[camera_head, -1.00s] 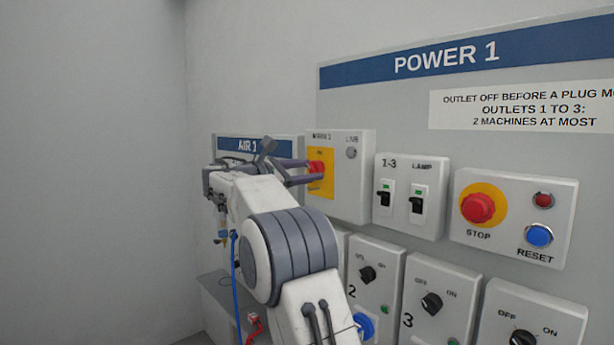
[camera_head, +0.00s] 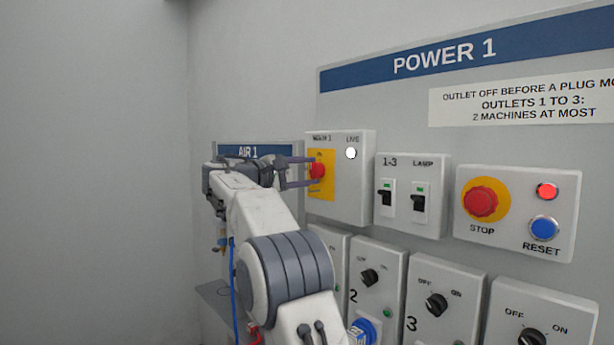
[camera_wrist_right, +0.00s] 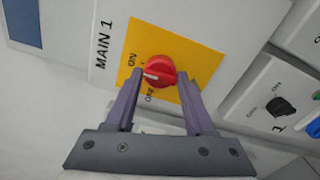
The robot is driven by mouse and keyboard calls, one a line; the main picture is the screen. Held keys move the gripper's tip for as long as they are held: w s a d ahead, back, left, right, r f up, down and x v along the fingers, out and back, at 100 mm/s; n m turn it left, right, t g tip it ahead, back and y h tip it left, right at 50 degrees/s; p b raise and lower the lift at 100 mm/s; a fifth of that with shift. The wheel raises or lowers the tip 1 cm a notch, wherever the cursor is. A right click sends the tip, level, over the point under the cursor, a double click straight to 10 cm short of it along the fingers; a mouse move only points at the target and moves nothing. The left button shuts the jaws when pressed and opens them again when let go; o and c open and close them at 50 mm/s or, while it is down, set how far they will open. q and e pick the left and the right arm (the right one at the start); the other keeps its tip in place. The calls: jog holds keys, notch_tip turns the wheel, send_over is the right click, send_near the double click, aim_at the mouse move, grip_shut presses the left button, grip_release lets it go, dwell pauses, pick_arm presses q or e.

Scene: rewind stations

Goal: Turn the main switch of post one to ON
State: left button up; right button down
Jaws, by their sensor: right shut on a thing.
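The main switch of post one is a red rotary knob (camera_head: 317,171) on a yellow plate (camera_head: 327,188), on the box marked MAIN 1 (camera_head: 352,190). My right gripper (camera_head: 314,172) is at the knob, one finger on each side. In the right wrist view the gripper (camera_wrist_right: 156,82) is shut on the red knob (camera_wrist_right: 157,66). A white mark on the knob faces left in that view, on the side with the ON and OFF labels. The LIVE lamp (camera_head: 351,153) on the box glows white. My left gripper is not in view.
Right of the box are the 1-3 and LAMP breakers (camera_head: 411,195). Beyond them are the red STOP button (camera_head: 481,202), a lit red lamp (camera_head: 546,191) and the blue RESET button (camera_head: 543,228). Outlet boxes with black knobs (camera_head: 437,305) sit below. Bare wall is at left.

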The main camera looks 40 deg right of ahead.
jog(key=shift+m, duration=0.3)
jog(key=shift+c, duration=1.5)
grip_release()
jog(key=shift+f, duration=0.1)
